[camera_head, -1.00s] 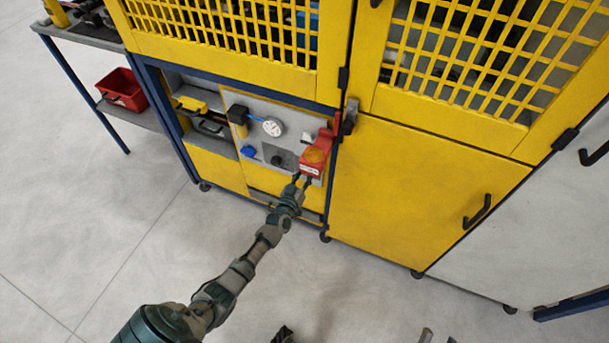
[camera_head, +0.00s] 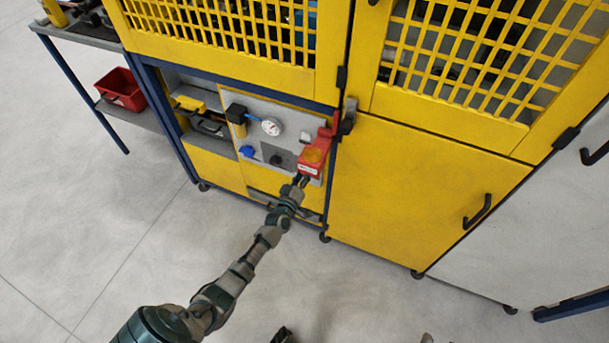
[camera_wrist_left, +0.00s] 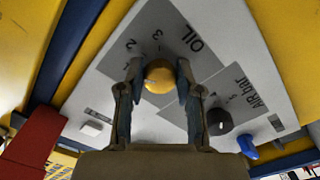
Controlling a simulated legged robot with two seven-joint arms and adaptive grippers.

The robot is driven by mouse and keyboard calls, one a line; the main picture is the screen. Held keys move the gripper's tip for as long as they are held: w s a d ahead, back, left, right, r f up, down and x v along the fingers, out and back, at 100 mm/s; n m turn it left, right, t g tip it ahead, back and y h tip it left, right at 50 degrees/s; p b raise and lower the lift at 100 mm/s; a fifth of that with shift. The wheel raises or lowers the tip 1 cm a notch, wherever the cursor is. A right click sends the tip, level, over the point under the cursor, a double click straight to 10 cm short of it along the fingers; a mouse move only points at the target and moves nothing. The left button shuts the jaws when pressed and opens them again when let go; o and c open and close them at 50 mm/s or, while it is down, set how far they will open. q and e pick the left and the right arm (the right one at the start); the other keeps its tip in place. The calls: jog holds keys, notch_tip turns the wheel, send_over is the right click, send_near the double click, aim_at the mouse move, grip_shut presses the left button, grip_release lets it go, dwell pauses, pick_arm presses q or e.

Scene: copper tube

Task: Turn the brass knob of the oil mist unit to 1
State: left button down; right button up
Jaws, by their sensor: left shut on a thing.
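The brass knob (camera_wrist_left: 159,75) sits on the grey panel (camera_wrist_left: 238,70) under an OIL label, with the digits 2 and 3 printed beside it. My left gripper (camera_wrist_left: 160,80) has a finger on each side of the knob and is shut on it. A digit 1 and the knob's pointer cannot be made out. In the head view my left gripper (camera_head: 302,181) reaches the panel's lower right, just below a red box (camera_head: 313,155); the knob is hidden there.
A black knob (camera_wrist_left: 218,122), a blue knob (camera_wrist_left: 247,147) and a white button (camera_wrist_left: 92,129) sit close by on the panel. A round gauge (camera_head: 271,126) is at the panel's upper middle. A yellow door (camera_head: 420,195) stands right of the panel.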

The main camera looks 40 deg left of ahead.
pick_arm(q)
jog(key=shift+a+n, duration=0.1)
jog(key=shift+n, duration=1.2)
pick_arm(e)
jog(key=shift+s+r+t, duration=0.25)
jog(key=shift+t, duration=0.05)
jog(key=shift+d+r, duration=0.1)
pick_arm(q)
jog(key=c, duration=0.8)
grip_release()
jog(key=shift+s, duration=0.1)
jog(key=shift+o, duration=0.2)
jog(key=shift+a, duration=0.1)
